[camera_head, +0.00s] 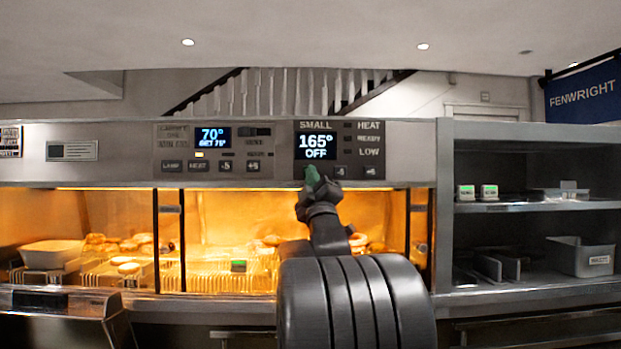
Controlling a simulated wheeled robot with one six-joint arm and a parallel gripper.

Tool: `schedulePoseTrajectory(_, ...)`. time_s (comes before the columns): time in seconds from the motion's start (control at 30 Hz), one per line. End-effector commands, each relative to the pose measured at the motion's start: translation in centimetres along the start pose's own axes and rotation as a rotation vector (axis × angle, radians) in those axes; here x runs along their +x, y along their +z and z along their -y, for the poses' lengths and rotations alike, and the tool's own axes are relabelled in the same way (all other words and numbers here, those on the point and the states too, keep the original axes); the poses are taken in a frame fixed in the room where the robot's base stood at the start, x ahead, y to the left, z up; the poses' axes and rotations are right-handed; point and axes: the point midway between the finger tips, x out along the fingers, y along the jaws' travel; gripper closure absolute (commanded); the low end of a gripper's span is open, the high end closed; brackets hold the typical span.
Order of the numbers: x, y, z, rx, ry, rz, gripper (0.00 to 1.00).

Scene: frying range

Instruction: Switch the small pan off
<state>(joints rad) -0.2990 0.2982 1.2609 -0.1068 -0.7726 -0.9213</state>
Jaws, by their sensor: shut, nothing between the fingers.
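The control panel for the small pan (340,150) is at the centre of the steel fascia, labelled SMALL. Its display (316,146) reads 165° and OFF. The HEAT, READY and LOW lamps at its right look dark. A row of small buttons runs along its lower edge, with one button (374,172) clear at the right. My gripper (312,174) is shut, its green-tipped fingers at the left end of that button row. It covers the leftmost buttons, and I cannot tell whether it touches one. The pan itself is not identifiable in view.
A second panel (213,150) at the left shows 70° and has its own buttons. Below the fascia is a lit warming cabinet (225,215) with food on racks. Open shelves (535,207) at the right hold small timers and a bin (580,257).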

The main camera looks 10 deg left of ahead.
Motion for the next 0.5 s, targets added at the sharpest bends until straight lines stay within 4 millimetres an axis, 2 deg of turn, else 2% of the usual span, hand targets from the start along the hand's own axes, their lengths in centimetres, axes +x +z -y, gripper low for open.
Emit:
schedulePoseTrajectory(0.2, -1.9, -1.1, -0.9, 0.000, 0.001, -0.001, 1.00)
schedulePoseTrajectory(0.5, -3.3, -2.2, -2.2, 0.000, 0.000, 0.000, 1.00)
